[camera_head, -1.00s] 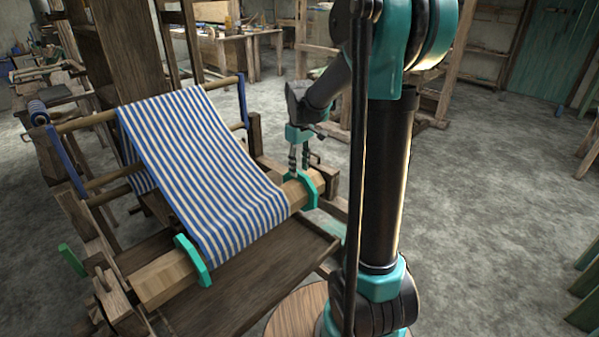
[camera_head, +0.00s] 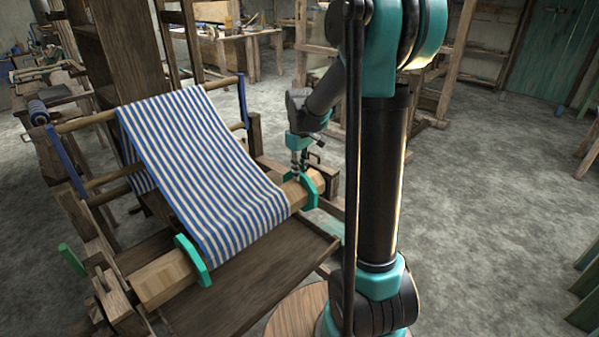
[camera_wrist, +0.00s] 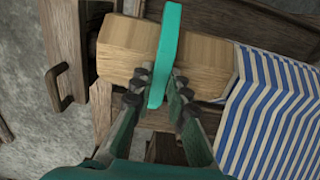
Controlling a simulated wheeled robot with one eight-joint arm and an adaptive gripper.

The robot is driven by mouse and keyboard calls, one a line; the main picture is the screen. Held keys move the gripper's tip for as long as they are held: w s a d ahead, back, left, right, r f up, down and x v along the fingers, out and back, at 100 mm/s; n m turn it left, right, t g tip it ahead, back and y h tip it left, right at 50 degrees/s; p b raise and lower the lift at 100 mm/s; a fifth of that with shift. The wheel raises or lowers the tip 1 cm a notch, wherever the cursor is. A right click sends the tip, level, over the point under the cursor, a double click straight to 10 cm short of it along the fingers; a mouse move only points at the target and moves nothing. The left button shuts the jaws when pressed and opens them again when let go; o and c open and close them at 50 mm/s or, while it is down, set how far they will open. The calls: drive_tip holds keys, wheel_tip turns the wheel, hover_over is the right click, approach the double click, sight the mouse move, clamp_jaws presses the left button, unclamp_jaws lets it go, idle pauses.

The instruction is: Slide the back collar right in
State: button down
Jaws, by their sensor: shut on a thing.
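The back collar (camera_head: 312,188) is a flat green ring around the far end of the octagonal wooden beam (camera_head: 294,196). In the wrist view the collar (camera_wrist: 169,45) stands on the pale beam (camera_wrist: 208,55), with bare wood between it and the edge of the striped cloth (camera_wrist: 270,105). My gripper (camera_head: 298,178) reaches down onto it from above. In the wrist view my gripper (camera_wrist: 155,85) has its dark fingertips closed on both faces of the collar. The collar's underside is hidden.
A second green collar (camera_head: 192,261) sits at the near end of the beam, close to the cloth's other edge. Blue-and-white cloth (camera_head: 200,165) covers the middle of the beam. Dark loom timbers (camera_wrist: 62,50) flank the beam's end.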

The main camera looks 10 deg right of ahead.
sight(284, 189)
drive_tip(key=s+a, duration=0.1)
drive_tip(key=a, duration=0.1)
drive_tip(key=s+a, duration=0.3)
drive_tip(key=a, duration=0.1)
drive_tip(key=shift+s, duration=0.15)
drive_tip(key=c, duration=1.5)
unclamp_jaws()
drive_tip(key=shift+r, duration=0.15)
wheel_tip(284, 189, up, 12)
drive_tip(key=shift+f, duration=0.1)
